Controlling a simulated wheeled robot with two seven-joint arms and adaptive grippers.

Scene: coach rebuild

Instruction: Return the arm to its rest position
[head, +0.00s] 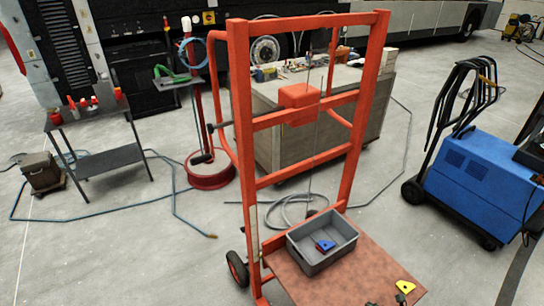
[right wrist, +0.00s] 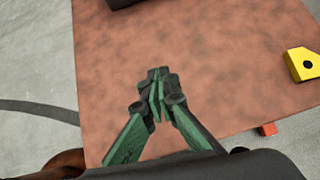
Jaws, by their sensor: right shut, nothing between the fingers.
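My right gripper (right wrist: 158,80) shows in the right wrist view with its green and black fingers closed together and nothing between them. It is above the reddish-brown platform (right wrist: 215,60) of the orange lift frame. I cannot tell its exact height above that surface. The platform (head: 335,285) also shows at the bottom of the head view. My left gripper is in neither view.
A grey bin (head: 304,254) holding a blue piece (head: 325,246) stands on the platform. A yellow piece (head: 405,287) lies near the platform's edge, also in the right wrist view (right wrist: 303,64). The orange frame (head: 243,130) rises behind. A blue machine (head: 475,185) stands right.

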